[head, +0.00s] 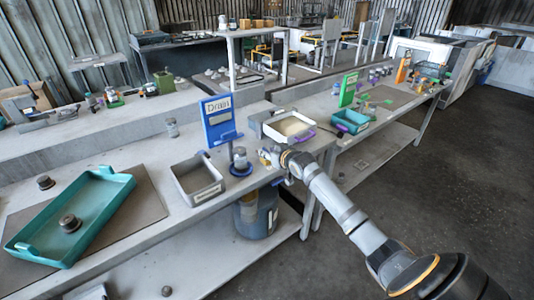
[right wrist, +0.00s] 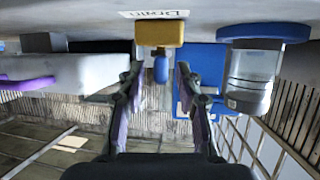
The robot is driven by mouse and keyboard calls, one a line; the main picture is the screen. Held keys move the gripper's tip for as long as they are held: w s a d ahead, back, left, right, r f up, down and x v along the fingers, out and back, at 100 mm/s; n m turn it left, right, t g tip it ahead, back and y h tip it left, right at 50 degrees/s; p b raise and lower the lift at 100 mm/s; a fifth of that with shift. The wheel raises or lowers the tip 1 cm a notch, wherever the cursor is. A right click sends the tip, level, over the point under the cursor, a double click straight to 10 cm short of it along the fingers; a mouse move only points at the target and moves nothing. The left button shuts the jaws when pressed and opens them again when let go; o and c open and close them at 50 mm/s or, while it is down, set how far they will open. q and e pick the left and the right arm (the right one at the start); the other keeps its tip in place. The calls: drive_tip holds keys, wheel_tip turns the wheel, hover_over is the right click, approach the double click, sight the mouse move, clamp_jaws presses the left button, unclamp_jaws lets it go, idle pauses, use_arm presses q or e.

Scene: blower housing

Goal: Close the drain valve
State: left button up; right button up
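The drain valve shows in the right wrist view as a yellow body (right wrist: 160,33) with a blue handle (right wrist: 161,70), beside a white label (right wrist: 153,14) reading "Drain". That view looks upside down. My right gripper (right wrist: 160,78) is open, its two fingers on either side of the blue handle, with gaps visible on both sides. In the head view my right gripper (head: 274,157) is at the bench's front edge, right of a jar, and largely covers the valve. A blue "Drain" sign (head: 217,120) stands behind the jar. My left gripper is not in view.
The jar (head: 240,160) stands on a blue round base, close beside my right gripper; it also shows in the right wrist view (right wrist: 250,75). A white tray (head: 269,131) is on the other side. A grey bin (head: 180,187) and teal tray (head: 40,252) lie left. A drum (head: 256,217) stands below.

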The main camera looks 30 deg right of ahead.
drive_tip(key=shift+x, duration=0.75)
clamp_jaws()
